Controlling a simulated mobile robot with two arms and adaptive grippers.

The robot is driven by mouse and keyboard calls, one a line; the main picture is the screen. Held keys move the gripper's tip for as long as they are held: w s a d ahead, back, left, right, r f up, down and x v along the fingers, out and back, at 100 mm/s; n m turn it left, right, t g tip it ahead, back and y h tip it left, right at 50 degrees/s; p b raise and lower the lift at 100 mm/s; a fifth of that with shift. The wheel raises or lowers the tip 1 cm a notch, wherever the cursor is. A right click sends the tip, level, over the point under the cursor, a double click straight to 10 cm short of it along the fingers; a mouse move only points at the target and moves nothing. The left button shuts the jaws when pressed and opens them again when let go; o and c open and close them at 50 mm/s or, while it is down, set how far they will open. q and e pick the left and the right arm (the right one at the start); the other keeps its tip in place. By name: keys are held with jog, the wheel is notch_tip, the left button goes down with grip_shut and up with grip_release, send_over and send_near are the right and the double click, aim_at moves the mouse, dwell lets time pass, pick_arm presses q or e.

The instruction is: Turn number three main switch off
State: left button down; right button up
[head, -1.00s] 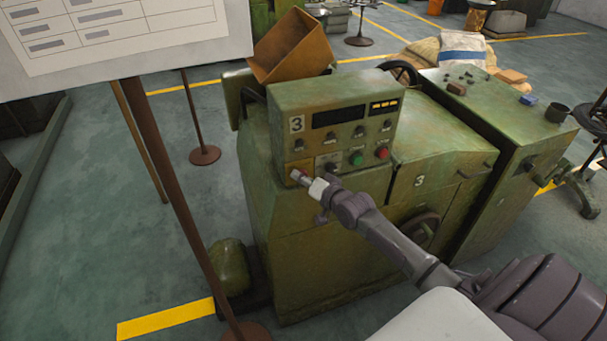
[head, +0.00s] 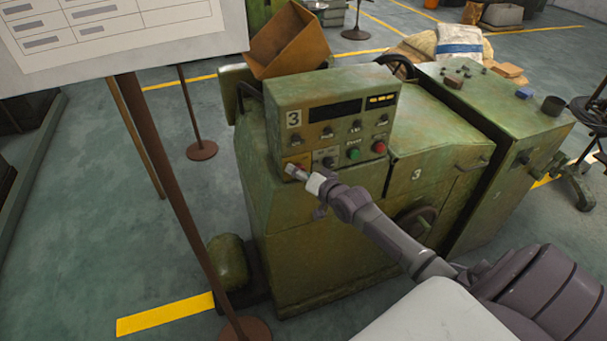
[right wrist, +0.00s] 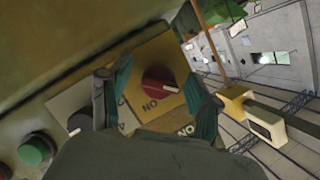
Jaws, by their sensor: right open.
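The number three machine (head: 330,235) is a worn green cabinet with a "3" on its control panel (head: 342,112). Its main switch is a red rotary knob (right wrist: 158,79) with a white pointer mark on a yellow plate (right wrist: 150,52). In the right wrist view the pointer lies toward the right; inverted "ON" lettering shows nearby. My right gripper (head: 297,173) is at the panel's lower left corner and largely hides the knob in the head view. In the right wrist view its open fingers (right wrist: 158,90) stand either side of the knob, with visible gaps. My left gripper is out of view.
A green button (head: 353,154) and a red button (head: 379,147) sit right of the switch. Small black knobs are above them. A sign board (head: 120,40) on a brown post stands close at left. A second green cabinet (head: 500,125) adjoins at right.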

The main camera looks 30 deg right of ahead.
jog(key=v, duration=1.2)
jog(key=s+f+n+g+h+b, duration=0.15)
jog(key=s+f, duration=0.25)
jog(key=f, duration=0.8)
jog(key=s+a+f+n+g+b, duration=0.1)
jog(key=s+f+g+b, duration=0.25)
jog(key=f, duration=0.95)
jog(key=s+f+n+g+b, duration=0.15)
jog(key=s+f, duration=0.35)
jog(key=f, duration=0.7)
jog(key=s+a+f+n+g+b, duration=0.2)
jog(key=s+a+f, duration=0.2)
jog(key=s+f, duration=0.4)
jog(key=s+a+f+n+g+b, duration=0.2)
jog(key=s+a+f, duration=0.3)
jog(key=s+f, duration=0.3)
jog(key=s+a+f+n+g+b, duration=0.2)
jog(key=s+a+f, duration=0.3)
jog(key=s+f, duration=0.4)
jog(key=s+n+g, duration=0.1)
jog(key=s, duration=0.3)
jog(key=shift+s+y, duration=0.25)
jog(key=shift+y, duration=0.1)
